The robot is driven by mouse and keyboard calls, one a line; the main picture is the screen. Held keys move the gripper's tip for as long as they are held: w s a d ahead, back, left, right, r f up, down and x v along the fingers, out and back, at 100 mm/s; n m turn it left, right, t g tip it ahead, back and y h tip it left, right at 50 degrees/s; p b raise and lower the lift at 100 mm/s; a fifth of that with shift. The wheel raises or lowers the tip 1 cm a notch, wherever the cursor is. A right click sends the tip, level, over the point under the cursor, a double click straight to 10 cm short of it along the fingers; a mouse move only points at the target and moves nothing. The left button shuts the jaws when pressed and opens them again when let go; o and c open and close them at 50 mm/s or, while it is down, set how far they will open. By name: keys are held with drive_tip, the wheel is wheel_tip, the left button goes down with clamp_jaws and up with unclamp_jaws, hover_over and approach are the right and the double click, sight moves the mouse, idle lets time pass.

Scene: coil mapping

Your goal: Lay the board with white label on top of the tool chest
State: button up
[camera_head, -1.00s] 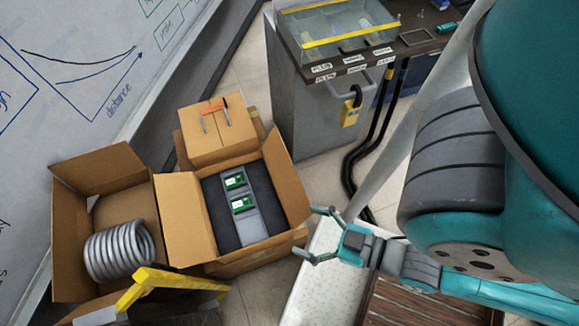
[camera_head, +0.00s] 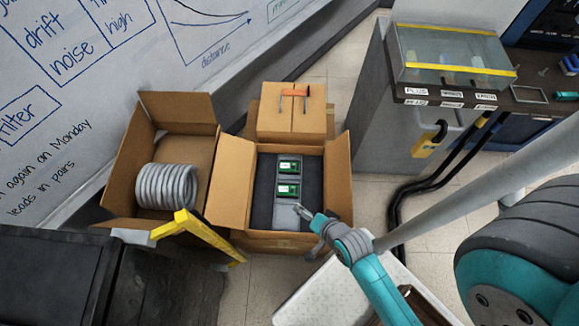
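Two small green boards lie on a grey strip in the dark foam of an open cardboard box: an upper board (camera_head: 289,167) and a lower board (camera_head: 288,190). Both show pale patches, and I cannot tell which has the white label. My gripper (camera_head: 306,231) is open and empty at the box's front right, just right of and below the lower board, and seems above the box. A black chest (camera_head: 60,275) at the bottom left looks like the tool chest. Its top is partly cut off by the frame.
A second open box (camera_head: 122,188) holds a grey coil (camera_head: 167,187). A yellow bar (camera_head: 205,236) stands before the boxes. A closed box (camera_head: 291,118) is behind. A grey cabinet (camera_head: 378,115) with a glass case (camera_head: 455,55) stands right. Black cables run along the floor.

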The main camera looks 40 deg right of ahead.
drive_tip(key=w+d+f+m+g+y, duration=0.1)
drive_tip(key=w+d+f+m+g, duration=0.15)
drive_tip(key=w, duration=0.25)
drive_tip(key=w+d+f+m+g+y, duration=0.1)
drive_tip(key=w+d+f+m, duration=0.2)
drive_tip(key=w+m, duration=0.15)
drive_tip(key=m+g+y, duration=0.2)
drive_tip(key=m, duration=0.4)
approach(292, 166)
drive_tip(key=f, duration=0.1)
drive_tip(key=w+a+f, duration=0.1)
drive_tip(key=shift+w+a+f, duration=0.2)
drive_tip(key=shift+w+f, duration=0.1)
drive_tip(key=shift+f, duration=0.05)
drive_tip(key=shift+s+d+x, duration=0.15)
drive_tip(key=shift+x, duration=1.2)
drive_tip(key=shift+s+d+x, duration=0.1)
drive_tip(key=shift+s+x, duration=0.05)
drive_tip(key=shift+x, duration=1.2)
drive_tip(key=shift+f, duration=0.2)
drive_tip(key=c, duration=1.3)
drive_tip(key=shift+r, duration=0.1)
